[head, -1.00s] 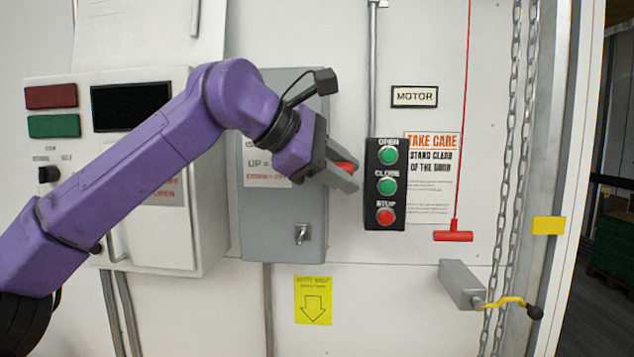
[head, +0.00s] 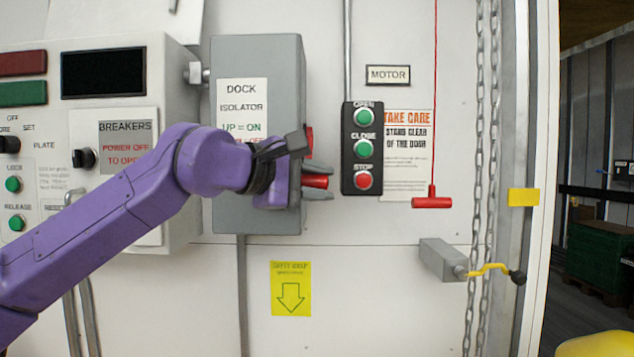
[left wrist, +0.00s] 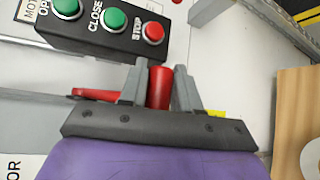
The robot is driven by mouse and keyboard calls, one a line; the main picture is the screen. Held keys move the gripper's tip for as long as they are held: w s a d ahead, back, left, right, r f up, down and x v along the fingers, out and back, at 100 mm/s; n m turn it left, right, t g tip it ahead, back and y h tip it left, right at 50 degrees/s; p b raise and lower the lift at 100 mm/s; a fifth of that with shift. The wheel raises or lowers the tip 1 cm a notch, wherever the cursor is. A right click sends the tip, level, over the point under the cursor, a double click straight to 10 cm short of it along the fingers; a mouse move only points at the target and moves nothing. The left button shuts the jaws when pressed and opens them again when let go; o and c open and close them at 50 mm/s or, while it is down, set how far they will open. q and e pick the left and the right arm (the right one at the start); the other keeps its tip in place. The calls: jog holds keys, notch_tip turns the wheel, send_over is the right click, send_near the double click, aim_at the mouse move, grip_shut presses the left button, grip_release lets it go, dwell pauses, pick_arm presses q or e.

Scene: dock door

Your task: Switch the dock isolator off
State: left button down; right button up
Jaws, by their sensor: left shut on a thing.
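The grey dock isolator box (head: 257,60) hangs on the wall, its label (head: 241,104) reading UP = ON; the lower line is partly covered by my arm. Its red lever handle (head: 315,181) sticks out at the box's right side, low, about level with the STOP button. My left gripper (head: 318,182) is shut on this handle. In the left wrist view the red handle (left wrist: 160,88) stands between the two grey fingers (left wrist: 160,92), with a red lever arm (left wrist: 95,94) to the left. My right gripper is not in view.
The button station (head: 362,150) with OPEN, CLOSE and STOP is close right of the gripper. A red pull handle (head: 432,202) hangs further right, then chains (head: 478,150) and a yellow crank (head: 488,268). The breaker cabinet (head: 175,75) is at left.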

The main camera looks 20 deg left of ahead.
pick_arm(q)
jog(key=shift+w+f, duration=0.1)
jog(key=shift+f, duration=0.15)
jog(key=c, duration=0.9)
grip_release()
jog(key=shift+w, duration=0.15)
jog(key=b+v, duration=0.1)
jog(key=v, duration=0.9)
jog(key=shift+s+b, duration=0.25)
jog(key=shift+b, duration=0.1)
jog(key=shift+a, duration=0.1)
